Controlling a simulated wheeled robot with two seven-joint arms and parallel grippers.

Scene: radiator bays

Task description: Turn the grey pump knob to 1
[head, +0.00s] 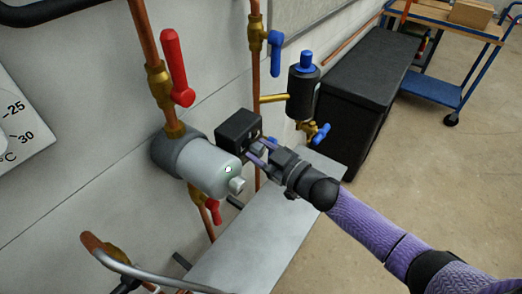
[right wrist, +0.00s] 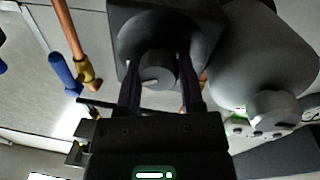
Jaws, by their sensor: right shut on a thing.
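The pump (head: 205,165) is a grey cylinder on the wall pipe, with a black box (head: 238,130) on its side facing right. A round grey knob (right wrist: 158,70) sits in the dark recess of the black box (right wrist: 125,15) in the right wrist view, with a small pale mark on its lower edge. My right gripper (head: 257,148) reaches the box from the right. Its two fingers (right wrist: 158,85) stand on either side of the knob and are shut on it. The numbers around the knob cannot be read. My left gripper is not in view.
A red-handled valve (head: 176,68) is above the pump and a blue-handled valve (head: 275,45) to its right. A black cylinder with a blue cap (head: 302,90) stands beyond the gripper. A grey bench (head: 255,240) is below; a black chest (head: 365,80) and blue trolley (head: 435,90) stand behind.

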